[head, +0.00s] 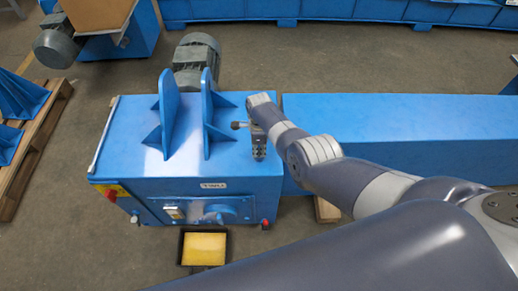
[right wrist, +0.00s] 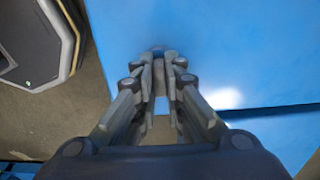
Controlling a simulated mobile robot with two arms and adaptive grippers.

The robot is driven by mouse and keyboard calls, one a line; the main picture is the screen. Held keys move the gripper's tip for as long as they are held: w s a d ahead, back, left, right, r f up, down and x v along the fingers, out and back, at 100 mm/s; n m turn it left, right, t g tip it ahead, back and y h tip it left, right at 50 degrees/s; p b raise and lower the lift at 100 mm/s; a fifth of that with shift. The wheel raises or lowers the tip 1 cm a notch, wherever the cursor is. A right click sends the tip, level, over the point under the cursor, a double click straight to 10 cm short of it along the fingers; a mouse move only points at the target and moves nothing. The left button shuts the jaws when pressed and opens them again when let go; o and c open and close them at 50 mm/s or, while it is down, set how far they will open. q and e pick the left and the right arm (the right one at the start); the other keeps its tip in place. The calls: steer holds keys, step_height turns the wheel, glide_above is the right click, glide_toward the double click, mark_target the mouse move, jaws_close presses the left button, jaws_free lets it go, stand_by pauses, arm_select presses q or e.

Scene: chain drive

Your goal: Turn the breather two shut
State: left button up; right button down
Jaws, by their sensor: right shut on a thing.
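My right gripper (head: 259,151) is over the right end of the top of the blue housing (head: 140,172), which has a small label plate (head: 213,185) on its front. In the right wrist view the fingers of this gripper (right wrist: 163,60) are drawn in at their tips, shut on a small dark grey piece (right wrist: 158,48) at the blue surface. I take this piece to be breather two; most of it is hidden by the fingers. A small dark knob (head: 236,125) on a short stem shows just left of the gripper. My left gripper is not in view.
Two upright blue brackets (head: 165,115) stand on the housing left of the gripper, with a grey motor (head: 197,55) behind. A long blue cover (head: 400,130) runs to the right under my arm. A dark tray with a yellow bottom (head: 204,249) lies on the floor in front.

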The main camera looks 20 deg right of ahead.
mark_target(259, 149)
steer(key=shift+w+r, duration=0.2)
steer(key=shift+w, duration=0.05)
steer(key=c, duration=1.7)
jaws_free()
steer(key=shift+s, duration=0.15)
steer(key=shift+r, duration=6)
